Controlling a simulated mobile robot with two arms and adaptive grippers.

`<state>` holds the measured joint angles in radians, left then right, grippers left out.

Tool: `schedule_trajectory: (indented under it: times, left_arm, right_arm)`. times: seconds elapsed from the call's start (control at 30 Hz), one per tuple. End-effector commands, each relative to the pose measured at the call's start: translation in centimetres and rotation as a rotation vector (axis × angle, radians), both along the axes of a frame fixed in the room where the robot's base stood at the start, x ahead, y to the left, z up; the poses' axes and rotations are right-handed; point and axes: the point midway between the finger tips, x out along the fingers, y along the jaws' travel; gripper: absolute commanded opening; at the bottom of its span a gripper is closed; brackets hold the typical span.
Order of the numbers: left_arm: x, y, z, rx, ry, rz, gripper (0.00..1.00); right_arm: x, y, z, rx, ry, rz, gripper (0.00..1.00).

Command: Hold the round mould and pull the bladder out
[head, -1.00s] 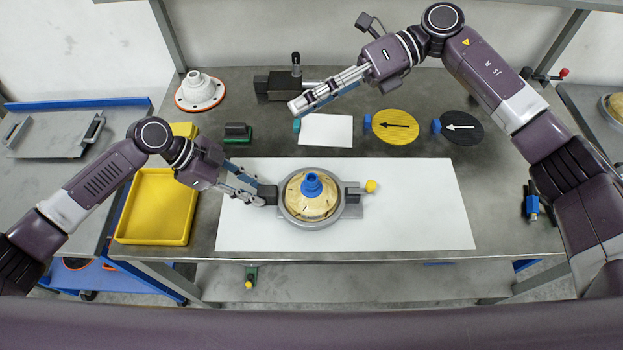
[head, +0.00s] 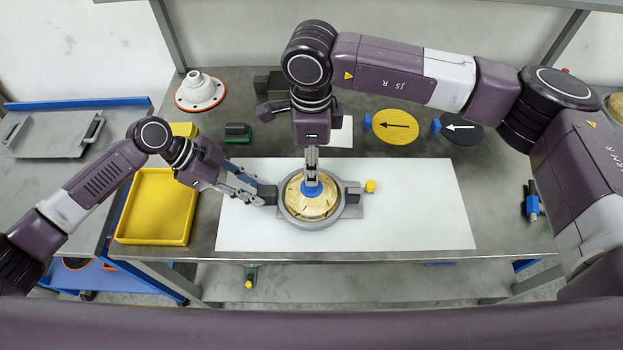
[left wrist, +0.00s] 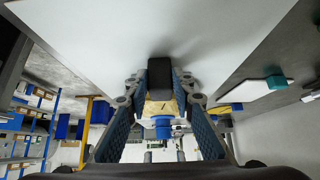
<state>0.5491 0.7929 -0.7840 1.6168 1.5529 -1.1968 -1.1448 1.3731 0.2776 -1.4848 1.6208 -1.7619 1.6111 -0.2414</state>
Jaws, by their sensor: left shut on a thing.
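The round mould (head: 312,226) is a grey ring on the white sheet, with a block on each side. The tan bladder (head: 297,204) sits inside it, with a blue neck (head: 313,193) on top. My left gripper (head: 262,196) is shut on the mould's dark left handle block, which also shows between its fingers in the left wrist view (left wrist: 160,76). My right gripper (head: 311,180) points down over the blue neck, with its fingertips at the neck. Its fingers look close together, but whether they grip is unclear.
A yellow tray (head: 150,238) stands left of the white sheet (head: 420,205). A white flanged cone (head: 200,90), a yellow disc (head: 397,140) and a black disc (head: 462,140) lie at the back. The sheet's right part is clear.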

Motion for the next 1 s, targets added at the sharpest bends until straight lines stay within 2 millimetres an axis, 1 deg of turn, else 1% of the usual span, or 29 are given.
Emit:
schedule_trajectory:
  times: [0.03, 0.2, 0.4, 0.6, 0.9, 0.93, 1.0]
  left_arm:
    - [0.0, -0.1, 0.1, -0.002, -0.001, 0.000, 0.00]
    - [0.0, -0.1, 0.1, -0.002, -0.001, -0.001, 0.00]
    - [0.0, -0.1, 0.1, -0.002, -0.001, -0.001, 0.00]
    - [0.0, -0.1, 0.1, -0.002, -0.001, -0.001, 0.00]
    - [0.0, -0.1, 0.1, -0.002, -0.001, -0.001, 0.00]
    - [0.0, -0.1, 0.1, -0.002, -0.001, -0.001, 0.00]
    - [0.0, -0.1, 0.1, -0.002, -0.001, -0.001, 0.00]
  right_arm:
    - [-0.1, 0.0, -0.9, -0.001, 0.004, -0.001, 0.35]
    - [-0.1, 0.0, -3.3, 0.001, 0.004, -0.001, 0.35]
    - [0.0, 0.0, -5.4, 0.002, 0.004, -0.001, 0.35]
    - [0.0, 0.0, -6.3, 0.002, 0.003, -0.001, 0.35]
    - [0.0, 0.0, -6.3, 0.002, 0.002, -0.001, 0.35]
    - [0.0, 0.0, -6.3, 0.002, 0.002, -0.001, 0.33]
    - [0.0, 0.0, -6.3, 0.002, 0.003, -0.001, 0.25]
